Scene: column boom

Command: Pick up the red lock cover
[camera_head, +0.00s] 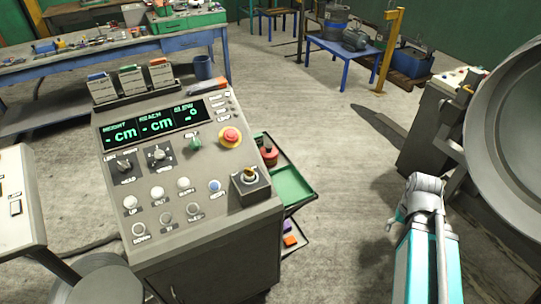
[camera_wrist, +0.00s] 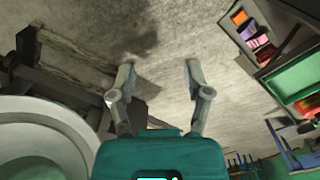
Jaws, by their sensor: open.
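A red round piece with a dark top (camera_head: 269,153) stands at the back of the side shelf, right of the console. It may be the red lock cover, but it is too small to be sure. A red piece (camera_wrist: 306,105) also shows at the right edge of the wrist view, partly cut off. My gripper (camera_wrist: 160,78) is open and empty, its two fingers apart over bare concrete floor. It is well away from the shelf. In the head view my arm is at the lower right, and the fingers cannot be made out there.
The console (camera_head: 190,180) has a red stop button (camera_head: 230,137) on top. A green tray (camera_head: 291,187) sits beside it, above a lower shelf with orange and purple blocks (camera_head: 290,234). A large grey drum (camera_head: 510,130) stands at right. Floor between is clear.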

